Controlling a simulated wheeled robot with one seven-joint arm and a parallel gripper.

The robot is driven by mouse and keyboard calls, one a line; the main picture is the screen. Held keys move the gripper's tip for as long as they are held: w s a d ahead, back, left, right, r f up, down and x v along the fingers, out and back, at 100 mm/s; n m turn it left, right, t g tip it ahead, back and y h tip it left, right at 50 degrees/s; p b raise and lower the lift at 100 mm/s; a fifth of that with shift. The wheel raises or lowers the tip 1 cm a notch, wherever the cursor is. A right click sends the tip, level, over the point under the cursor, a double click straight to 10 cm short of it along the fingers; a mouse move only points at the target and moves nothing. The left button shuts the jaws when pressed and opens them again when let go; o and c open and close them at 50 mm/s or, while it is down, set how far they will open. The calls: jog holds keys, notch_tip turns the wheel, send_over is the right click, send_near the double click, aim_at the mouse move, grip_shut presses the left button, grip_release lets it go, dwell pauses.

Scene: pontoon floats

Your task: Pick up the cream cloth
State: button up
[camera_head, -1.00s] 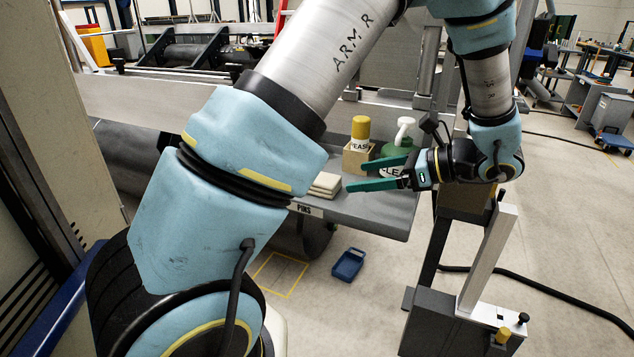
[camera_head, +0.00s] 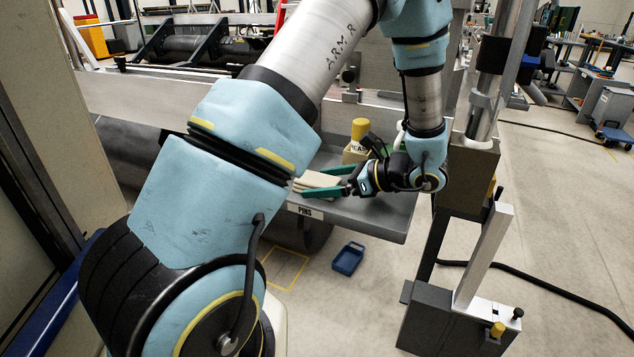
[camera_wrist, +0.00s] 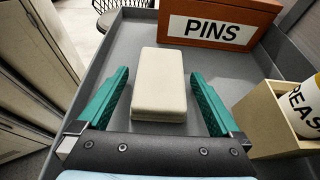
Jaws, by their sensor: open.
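The cream cloth (camera_wrist: 160,84) is a folded, thick rectangular pad lying flat on the grey tray shelf. In the head view the cloth (camera_head: 318,182) is partly hidden by my gripper's fingers. My gripper (camera_wrist: 164,95) has green fingers, one on each side of the near part of the cloth, with a visible gap on both sides. It is open and holds nothing. In the head view my gripper (camera_head: 305,184) reaches in from the right at the cloth's level.
A brown box labelled PINS (camera_wrist: 219,22) stands beyond the cloth. A wooden box (camera_wrist: 265,118) with a yellow-capped grease container (camera_wrist: 304,104) stands close on the right. The grey tray (camera_wrist: 113,58) has a raised rim. A blue bin (camera_head: 348,258) is on the floor.

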aim_at(322, 182)
jog(key=c, duration=1.2)
jog(key=shift+s+r, duration=0.1)
jog(key=shift+r, duration=0.05)
jog(key=shift+c, duration=0.2)
jog(key=shift+s+r+b, duration=0.1)
jog(key=shift+r+b, duration=0.05)
jog(key=shift+b, duration=0.3)
jog(key=r, duration=0.2)
jog(key=r+b, duration=0.1)
jog(key=r, duration=0.3)
jog(key=shift+s+a+r+b, duration=0.15)
jog(key=shift+s+r+b, duration=0.1)
jog(key=shift+b, duration=0.1)
jog(key=s+a+b, duration=0.4)
jog(key=s+b, duration=0.2)
jog(key=s, duration=0.2)
jog(key=s+a+b, duration=0.5)
jog(key=s+b, duration=0.1)
jog(key=s, duration=0.2)
jog(key=shift+s, duration=0.35)
